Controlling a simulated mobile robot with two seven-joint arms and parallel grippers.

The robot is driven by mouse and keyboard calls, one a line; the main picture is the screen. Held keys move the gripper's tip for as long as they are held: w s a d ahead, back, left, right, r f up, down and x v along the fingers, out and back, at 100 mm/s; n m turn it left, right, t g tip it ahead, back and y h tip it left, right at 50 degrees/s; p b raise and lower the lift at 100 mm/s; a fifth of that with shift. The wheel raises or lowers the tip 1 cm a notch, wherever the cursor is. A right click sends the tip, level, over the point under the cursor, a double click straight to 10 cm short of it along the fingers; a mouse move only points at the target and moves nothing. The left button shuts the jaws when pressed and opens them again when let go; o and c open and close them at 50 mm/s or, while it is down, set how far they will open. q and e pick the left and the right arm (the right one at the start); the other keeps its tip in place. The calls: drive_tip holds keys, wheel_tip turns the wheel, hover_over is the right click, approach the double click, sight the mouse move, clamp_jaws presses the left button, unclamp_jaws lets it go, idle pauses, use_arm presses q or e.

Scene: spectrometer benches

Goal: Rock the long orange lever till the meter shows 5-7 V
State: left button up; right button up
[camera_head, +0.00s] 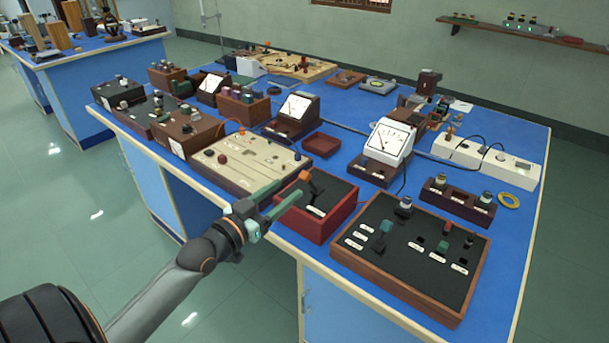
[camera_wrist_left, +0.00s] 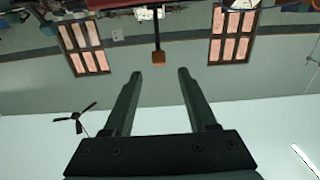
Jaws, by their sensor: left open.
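The orange lever shows as an orange knob (camera_head: 304,176) on a dark arm, standing up from a red box (camera_head: 333,226) with a black top near the table's front edge. In the left wrist view, which looks upside down, the orange knob (camera_wrist_left: 158,58) is just beyond and between the fingertips, not gripped. My left gripper (camera_head: 287,195) is open and empty at the left side of the red box, its fingers pointing toward the lever. A white-faced meter (camera_head: 389,140) stands behind the box; its reading is too small to tell. My right gripper is not in view.
A wooden panel with black top (camera_head: 419,250), with several small knobs, lies right of the red box. A beige board (camera_head: 247,160) lies to its left. Two smaller meters (camera_head: 297,105) (camera_head: 211,84) stand farther back. A white power strip (camera_head: 487,160) lies at right.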

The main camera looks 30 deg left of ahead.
sight(301, 179)
use_arm(q)
drive_tip(key=w, duration=0.8)
drive_tip(key=shift+d, duration=0.4)
drive_tip(key=shift+c, duration=0.4)
clamp_jaws()
idle(0.6)
